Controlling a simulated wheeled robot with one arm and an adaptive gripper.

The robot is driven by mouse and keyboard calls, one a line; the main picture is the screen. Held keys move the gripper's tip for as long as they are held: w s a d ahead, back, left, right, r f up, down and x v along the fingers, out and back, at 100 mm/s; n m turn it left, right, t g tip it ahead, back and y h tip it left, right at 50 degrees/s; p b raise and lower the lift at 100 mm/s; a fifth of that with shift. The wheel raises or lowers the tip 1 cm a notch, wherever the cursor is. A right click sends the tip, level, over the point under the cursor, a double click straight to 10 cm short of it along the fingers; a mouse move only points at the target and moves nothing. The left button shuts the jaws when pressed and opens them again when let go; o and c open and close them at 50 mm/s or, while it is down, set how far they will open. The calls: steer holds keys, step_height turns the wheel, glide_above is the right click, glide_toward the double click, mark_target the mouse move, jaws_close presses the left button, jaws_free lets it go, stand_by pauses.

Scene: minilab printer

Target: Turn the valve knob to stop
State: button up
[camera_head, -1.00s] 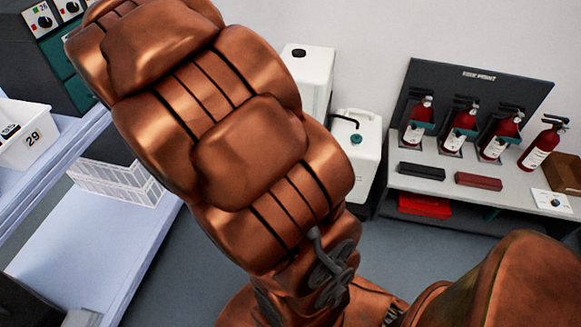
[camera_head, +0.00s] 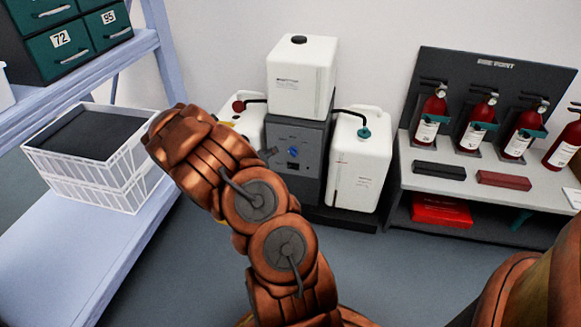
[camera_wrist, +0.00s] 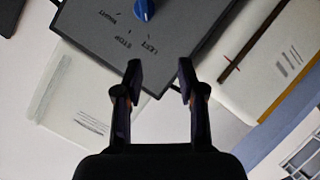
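The blue valve knob (camera_head: 294,151) is on the front of a grey box (camera_head: 312,186) that stands between white jugs. In the wrist view the knob (camera_wrist: 144,9) is at the top edge, partly cut off, on the dark grey panel (camera_wrist: 185,40). Which label the knob points to I cannot tell. My gripper (camera_wrist: 160,70) is open and empty, with its fingertips apart from the knob and below it in the picture. In the head view my arm hides most of the gripper.
White jugs stand left (camera_head: 236,118), right (camera_head: 357,165) and on top (camera_head: 300,76) of the grey box, with black hoses. A fire-extinguisher stand (camera_head: 398,200) is at right. A shelf with a white crate (camera_head: 105,185) is at left. Grey floor (camera_head: 400,265) is open in front.

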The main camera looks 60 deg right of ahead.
steer(key=g+h+b, duration=0.1)
steer(key=b, duration=0.1)
glide_toward(292, 154)
steer(key=d+f, duration=0.1)
steer(key=d, duration=0.1)
steer(key=shift+b+x, duration=1.2)
steer(key=shift+x, duration=2.45)
steer(key=shift+w+r, duration=0.15)
steer(key=shift+c, duration=0.4)
jaws_close()
